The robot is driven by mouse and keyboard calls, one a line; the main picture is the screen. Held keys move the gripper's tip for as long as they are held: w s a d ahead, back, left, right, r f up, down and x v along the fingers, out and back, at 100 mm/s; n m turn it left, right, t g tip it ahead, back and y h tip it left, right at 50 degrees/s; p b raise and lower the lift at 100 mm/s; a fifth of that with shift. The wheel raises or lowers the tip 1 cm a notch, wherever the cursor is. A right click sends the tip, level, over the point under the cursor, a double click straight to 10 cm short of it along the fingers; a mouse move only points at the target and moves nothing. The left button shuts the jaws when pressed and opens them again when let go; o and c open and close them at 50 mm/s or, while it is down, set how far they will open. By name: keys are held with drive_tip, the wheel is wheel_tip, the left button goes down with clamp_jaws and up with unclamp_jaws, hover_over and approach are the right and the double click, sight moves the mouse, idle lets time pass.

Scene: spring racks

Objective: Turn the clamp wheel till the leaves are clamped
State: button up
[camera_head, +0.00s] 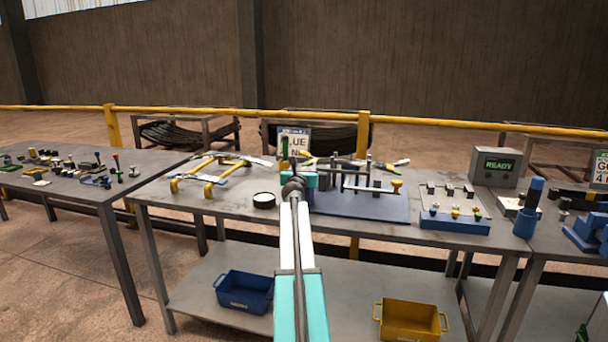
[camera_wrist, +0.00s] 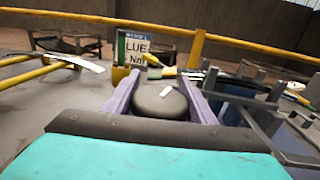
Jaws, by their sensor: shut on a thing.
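My gripper (camera_wrist: 162,88) is shut on a dark grey round wheel (camera_wrist: 160,103) with a white mark on top, which I take for the clamp wheel. One finger is on each side of it. In the head view my gripper (camera_head: 296,181) is at the left end of a fixture with a blue base plate (camera_head: 382,208), and my arm hides most of the wheel. Upright metal posts (camera_head: 336,173) and a horizontal bar stand on the plate. I cannot tell the leaves apart from the bars, nor whether they are clamped.
A yellow-legged stand (camera_head: 208,188) and a black-rimmed round dish (camera_head: 264,200) are to the left on the bench. A blue tray of parts (camera_head: 455,226), a blue cylinder (camera_head: 530,208) and a READY box (camera_head: 496,167) are right. Blue (camera_head: 243,291) and yellow (camera_head: 409,319) bins sit below.

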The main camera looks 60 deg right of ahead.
drive_tip(key=shift+s+f+m+g+h+b, duration=0.25)
drive_tip(key=shift+m+g+b, duration=0.45)
drive_tip(key=shift+b, duration=0.65)
drive_tip(key=shift+s+f+m+g+h+b, duration=0.15)
drive_tip(key=shift+m+g+h+b, duration=0.25)
drive_tip(key=shift+g+b, duration=0.75)
drive_tip(key=shift+s+d+r+m+g+b, duration=0.1)
drive_tip(key=shift+m+g+b, duration=0.4)
drive_tip(key=shift+g+b, duration=0.05)
drive_tip(key=shift+s+m+g, duration=0.15)
drive_tip(key=shift+m+g, duration=0.15)
drive_tip(key=shift+g, duration=0.2)
drive_tip(key=shift+s+r+m+g, duration=0.15)
drive_tip(key=shift+m+g, duration=0.35)
drive_tip(key=shift+g, duration=0.3)
drive_tip(key=shift+s+g, duration=0.15)
drive_tip(key=shift+g, duration=0.15)
drive_tip(key=o, duration=1)
drive_tip(key=shift+o, duration=0.2)
drive_tip(key=shift+r, duration=0.1)
